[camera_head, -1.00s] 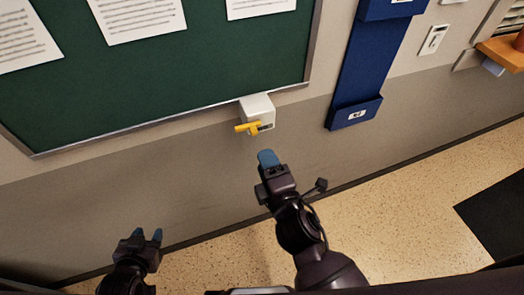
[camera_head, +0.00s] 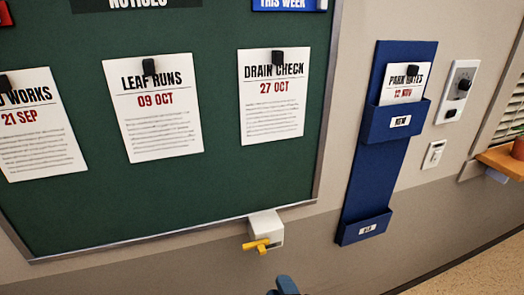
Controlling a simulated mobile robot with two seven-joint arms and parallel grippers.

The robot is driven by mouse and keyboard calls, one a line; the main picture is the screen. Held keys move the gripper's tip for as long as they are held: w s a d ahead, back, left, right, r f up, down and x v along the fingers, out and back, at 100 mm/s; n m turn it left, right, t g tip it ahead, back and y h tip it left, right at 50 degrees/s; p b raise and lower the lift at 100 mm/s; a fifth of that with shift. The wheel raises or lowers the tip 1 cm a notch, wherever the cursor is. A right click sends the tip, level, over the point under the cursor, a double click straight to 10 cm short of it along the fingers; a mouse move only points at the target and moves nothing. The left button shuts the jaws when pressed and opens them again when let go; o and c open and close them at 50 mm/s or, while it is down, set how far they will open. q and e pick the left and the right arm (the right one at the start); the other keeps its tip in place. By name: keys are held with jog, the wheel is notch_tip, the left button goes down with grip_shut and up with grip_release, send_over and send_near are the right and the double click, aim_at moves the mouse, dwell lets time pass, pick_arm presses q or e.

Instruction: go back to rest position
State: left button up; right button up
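My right gripper (camera_head: 284,286) shows only as blue fingertips at the bottom edge, below the white box and in front of the wall. The fingertips overlap in view, so I cannot tell whether they are open or shut. I see nothing held at the visible tips; the rest of the gripper and arm is out of frame. My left gripper is out of view.
A green notice board (camera_head: 220,180) holds several pinned sheets. A white box (camera_head: 268,226) with a yellow handle (camera_head: 261,246) sits at its lower edge. A blue wall holder (camera_head: 371,180) hangs right of it. A wooden ledge (camera_head: 503,160) juts out at the right edge.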

jog(key=s+d+f+m+g+h, duration=0.1)
jog(key=s+d+f+m, duration=0.2)
jog(key=d, duration=0.5)
jog(key=s+d+f+m+g+h, duration=0.2)
jog(key=s+d+f+m, duration=0.2)
jog(key=d+f+m, duration=0.2)
jog(key=s+d+f+m+g+h, duration=0.1)
jog(key=s+d+f+m+h, duration=0.1)
jog(key=d+f+m, duration=0.3)
jog(key=s+d+m, duration=0.1)
jog(key=d, duration=0.3)
jog(key=shift+s+d+g, duration=0.3)
jog(key=shift+d+g, duration=0.05)
jog(key=shift+g, duration=0.05)
dwell(1.0)
jog(key=shift+o, duration=0.2)
